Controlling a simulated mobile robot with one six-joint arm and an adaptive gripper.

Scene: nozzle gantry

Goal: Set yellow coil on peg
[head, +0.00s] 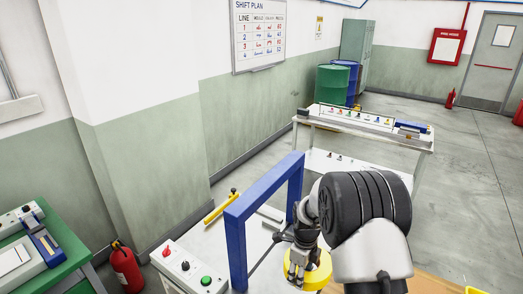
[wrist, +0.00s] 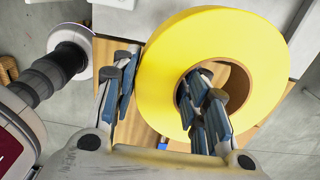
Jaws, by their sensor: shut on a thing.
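The yellow coil (head: 318,272) is a thick ring with a brown inner core, at the bottom of the head view. It fills the upper middle of the wrist view (wrist: 240,40). My gripper (head: 297,268) is shut on the coil's wall. In the wrist view my gripper (wrist: 158,85) has one finger inside the core hole and the other outside the left rim. The coil is beside the blue gantry frame (head: 238,240), to its right. A thin dark rod (head: 264,256) shows by the frame; I cannot tell whether it is the peg.
A control box (head: 187,266) with red, black and green knobs stands left of the frame. A yellow bar (head: 221,208) lies behind it. A white bench (head: 365,127) stands farther back. A fire extinguisher (head: 126,266) and green table (head: 65,243) are at left. Open floor lies at right.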

